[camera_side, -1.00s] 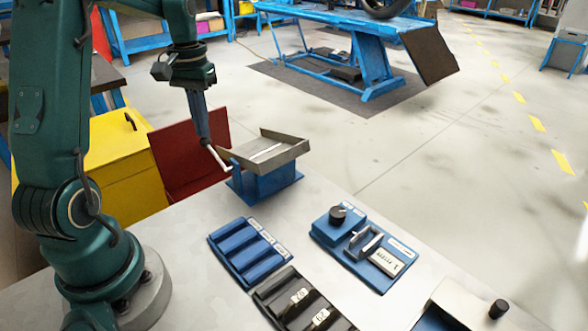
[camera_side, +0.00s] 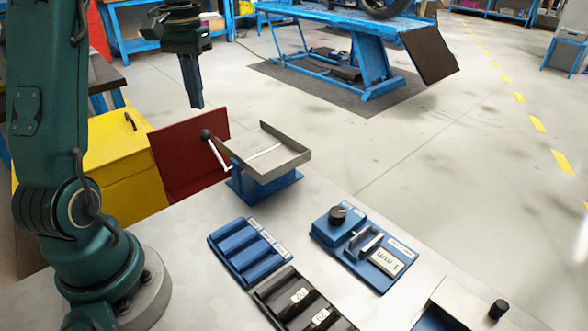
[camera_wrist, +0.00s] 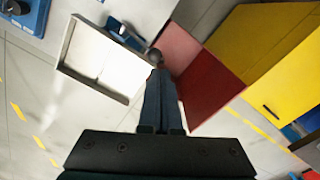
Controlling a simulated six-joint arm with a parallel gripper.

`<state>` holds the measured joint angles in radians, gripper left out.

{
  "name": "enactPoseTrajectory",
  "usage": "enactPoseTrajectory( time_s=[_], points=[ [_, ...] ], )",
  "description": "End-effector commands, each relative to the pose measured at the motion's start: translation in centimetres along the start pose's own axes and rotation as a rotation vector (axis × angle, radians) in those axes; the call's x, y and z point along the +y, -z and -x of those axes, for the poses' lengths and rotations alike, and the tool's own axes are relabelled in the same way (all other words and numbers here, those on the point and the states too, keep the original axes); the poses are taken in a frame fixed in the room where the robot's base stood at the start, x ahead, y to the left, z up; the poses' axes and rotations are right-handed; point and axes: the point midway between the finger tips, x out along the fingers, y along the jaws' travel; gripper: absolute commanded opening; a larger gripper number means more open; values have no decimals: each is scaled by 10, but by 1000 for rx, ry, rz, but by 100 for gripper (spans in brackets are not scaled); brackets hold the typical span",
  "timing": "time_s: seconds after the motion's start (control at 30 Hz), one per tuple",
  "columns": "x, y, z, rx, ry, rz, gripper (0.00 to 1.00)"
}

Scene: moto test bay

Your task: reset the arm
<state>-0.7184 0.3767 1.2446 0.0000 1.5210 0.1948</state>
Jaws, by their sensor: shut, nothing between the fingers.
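My gripper (camera_side: 197,106) is shut and empty. It points down in the air above the crank handle (camera_side: 208,136) of the blue stand (camera_side: 262,187), apart from it in the side view. The crank has a dark round knob and a white arm. The stand carries a grey tray (camera_side: 290,159) with raised edges. In the wrist view my gripper (camera_wrist: 160,77) shows with its fingers together, and the dark knob (camera_wrist: 155,55) appears just beyond the fingertips, with the tray (camera_wrist: 66,47) to the left.
A dark red panel (camera_side: 184,165) and a yellow cabinet (camera_side: 120,160) stand left of the crank. On the bench are a blue slotted rack (camera_side: 247,252), a black rack (camera_side: 300,305) with labelled pieces, and a blue fixture (camera_side: 365,250) with a dark dial.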

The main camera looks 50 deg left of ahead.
Motion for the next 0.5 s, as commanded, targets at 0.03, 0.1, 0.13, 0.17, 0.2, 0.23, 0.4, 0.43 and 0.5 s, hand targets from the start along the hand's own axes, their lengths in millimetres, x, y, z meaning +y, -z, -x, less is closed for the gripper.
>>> enactPoseTrajectory(
  time_s=[0.03, 0.1, 0.13, 0.17, 0.2, 0.23, 0.4, 0.43, 0.5],
  points=[
    [0, 0, 0, 0, 0, 0, 0],
    [0, 0, 0, 0, 0, 0, 0],
    [0, 0, 0, 0, 0, 0, 0],
    [0, 0, 0, 0, 0, -2, 0],
    [2, 0, 0, 2, 0, -8, 0],
    [6, 0, 2, 9, 1, -18, 0],
    [41, -15, 31, 90, 11, -133, 0],
    [50, -22, 36, 106, 12, -161, 0],
    [69, -40, 44, 146, 11, -225, 0]
  ],
)
